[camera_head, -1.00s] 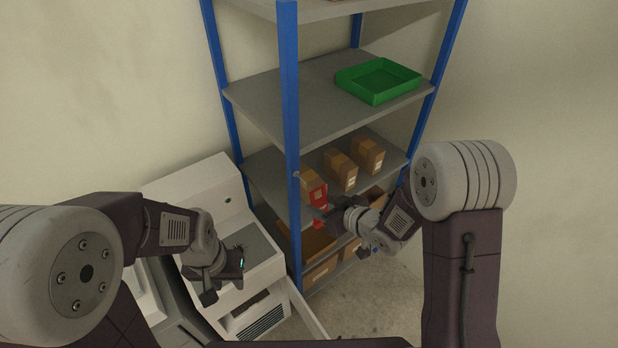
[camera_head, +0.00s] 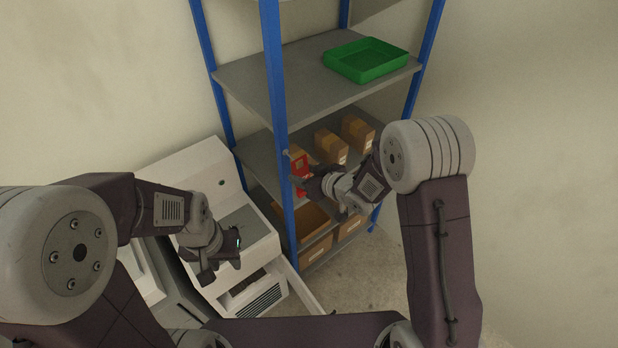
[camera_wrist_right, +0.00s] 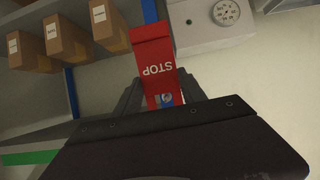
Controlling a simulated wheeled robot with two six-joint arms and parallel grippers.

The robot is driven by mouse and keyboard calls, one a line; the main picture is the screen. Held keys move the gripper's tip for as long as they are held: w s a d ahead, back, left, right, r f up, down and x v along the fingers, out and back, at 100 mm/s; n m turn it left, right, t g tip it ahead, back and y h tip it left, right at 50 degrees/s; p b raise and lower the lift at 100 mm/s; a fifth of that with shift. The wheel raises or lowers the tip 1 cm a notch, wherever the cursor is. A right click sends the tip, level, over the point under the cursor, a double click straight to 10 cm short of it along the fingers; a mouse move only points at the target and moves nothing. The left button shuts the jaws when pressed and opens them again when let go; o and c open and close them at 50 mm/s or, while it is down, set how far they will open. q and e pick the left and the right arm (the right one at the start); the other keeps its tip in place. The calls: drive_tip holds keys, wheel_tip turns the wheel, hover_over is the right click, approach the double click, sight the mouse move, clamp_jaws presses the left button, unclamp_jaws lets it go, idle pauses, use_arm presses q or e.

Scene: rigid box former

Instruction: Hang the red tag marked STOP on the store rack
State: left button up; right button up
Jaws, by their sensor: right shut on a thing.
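The red tag marked STOP (camera_wrist_right: 158,68) is held in my right gripper (camera_wrist_right: 160,98), which is shut on its lower end in the right wrist view. Its lettering appears upside down there. In the head view the red tag (camera_head: 301,164) is beside the front blue post of the store rack (camera_head: 273,90), close to a small peg (camera_head: 287,153) on that post. I cannot tell whether the tag touches the peg. My right gripper (camera_head: 303,180) is just right of the post. My left gripper (camera_head: 229,262) is empty over the white machine; its finger gap is unclear.
Several brown boxes (camera_head: 331,146) stand on the middle shelf, with larger boxes (camera_head: 316,252) below. A green tray (camera_head: 366,59) is on the shelf above. A white machine (camera_head: 205,165) stands left of the rack. A round dial (camera_wrist_right: 226,12) shows in the right wrist view.

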drive_tip(key=shift+w+a+f, duration=0.25)
drive_tip(key=shift+w+a, duration=0.55)
drive_tip(key=shift+w, duration=0.3)
drive_tip(key=shift+w+a+f+b, duration=0.3)
drive_tip(key=shift+w+f, duration=0.05)
drive_tip(key=shift+w+a, duration=0.1)
drive_tip(key=shift+w, duration=0.1)
drive_tip(key=shift+s, duration=0.1)
drive_tip(key=o, duration=1.4)
drive_tip(key=b+v, duration=0.2)
drive_tip(key=v, duration=0.7)
